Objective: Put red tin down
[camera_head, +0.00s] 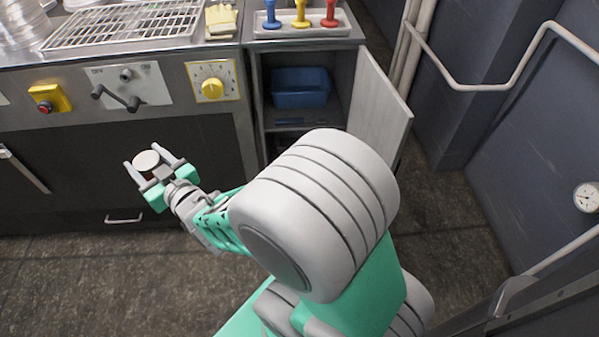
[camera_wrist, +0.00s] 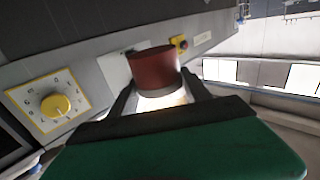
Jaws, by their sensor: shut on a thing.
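The red tin (camera_wrist: 153,68) is between the two fingers of my gripper (camera_wrist: 158,98) in the wrist view. Its dark red side shows there, with a pale end toward the palm. In the head view my gripper (camera_head: 152,166) is shut on the tin, and only the tin's pale round top (camera_head: 147,159) shows. The gripper holds the tin in the air in front of the dark lower front of the metal counter (camera_head: 130,56), below the level of its top.
The front has a lever (camera_head: 122,99) and a yellow dial (camera_head: 211,89). Right, an open cabinet door (camera_head: 379,105) juts out beside a blue bin (camera_head: 300,88).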

